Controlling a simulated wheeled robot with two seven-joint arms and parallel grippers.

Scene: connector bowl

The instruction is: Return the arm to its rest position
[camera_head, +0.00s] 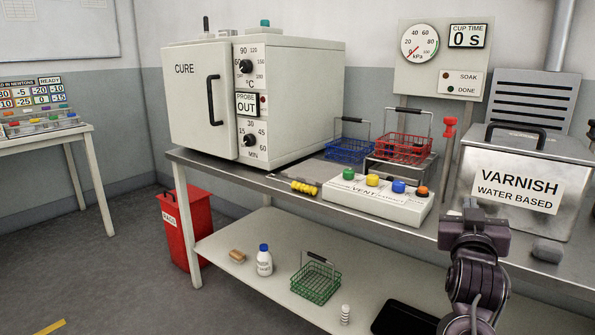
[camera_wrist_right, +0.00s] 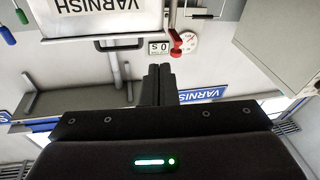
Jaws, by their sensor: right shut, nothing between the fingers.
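My right arm (camera_head: 478,285) comes up from the lower right in the head view. Its gripper (camera_head: 470,211) is in front of the bench's front edge, left of the varnish tank. In the right wrist view the two dark fingers (camera_wrist_right: 158,72) are together, with nothing between them. The fingertips look small and partly hidden in the head view. My left gripper does not show.
The metal varnish tank (camera_head: 520,188) stands close by on the bench (camera_head: 455,225), with a grey lump (camera_head: 548,250) before it. A white vent box (camera_head: 377,203), a red basket (camera_head: 403,148) and the cure oven (camera_head: 255,100) are further left. The lower shelf (camera_head: 270,285) holds a green basket (camera_head: 316,282).

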